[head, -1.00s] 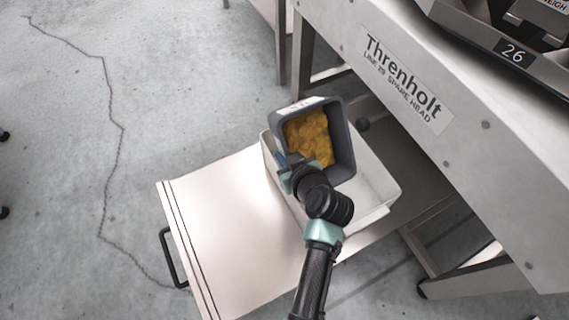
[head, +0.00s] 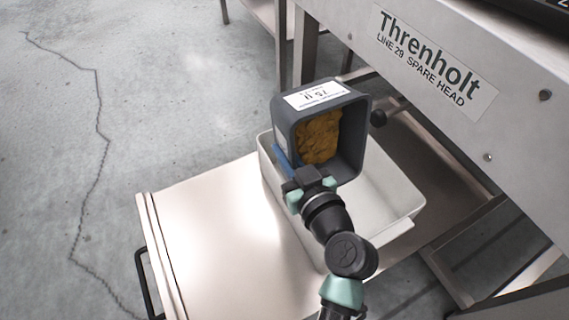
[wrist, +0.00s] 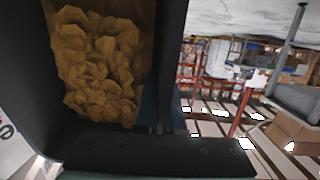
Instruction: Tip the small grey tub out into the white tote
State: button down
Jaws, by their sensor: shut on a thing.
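The small grey tub (head: 352,148) is held tilted on its side above the white tote, its open mouth facing toward me and to the right. Yellow-brown lumps (head: 320,137) are inside it, and they also show in the wrist view (wrist: 100,65). A white label is on the tub's upturned side. My gripper (head: 300,178) is shut on the tub's near wall at its lower left. The white tote (head: 395,213) stands below the tub on a metal surface. The part of its inside that I can see looks empty; the tub and my arm hide the rest.
The pale metal cart top (head: 205,215) has bare room left of the tote. A black handle (head: 147,285) is at its left edge. The large metal frame labelled Threnholt (head: 430,50) stands close at the right. Open concrete floor lies at the left.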

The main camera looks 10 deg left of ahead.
jog(key=shift+f+t+y+b, duration=0.45)
jog(key=shift+t+b, duration=0.35)
jog(key=shift+b, duration=2.3)
jog(key=y+b, duration=0.1)
jog(key=b, duration=0.2)
jog(key=shift+r+t, duration=0.15)
jog(key=shift+t, duration=0.25)
jog(key=shift+r+b, duration=0.15)
jog(key=shift+b, duration=0.9)
jog(key=shift+r+t+y+b, duration=0.15)
jog(key=shift+t+y+b, duration=0.15)
jog(key=shift+t, duration=0.2)
jog(key=shift+r, duration=0.1)
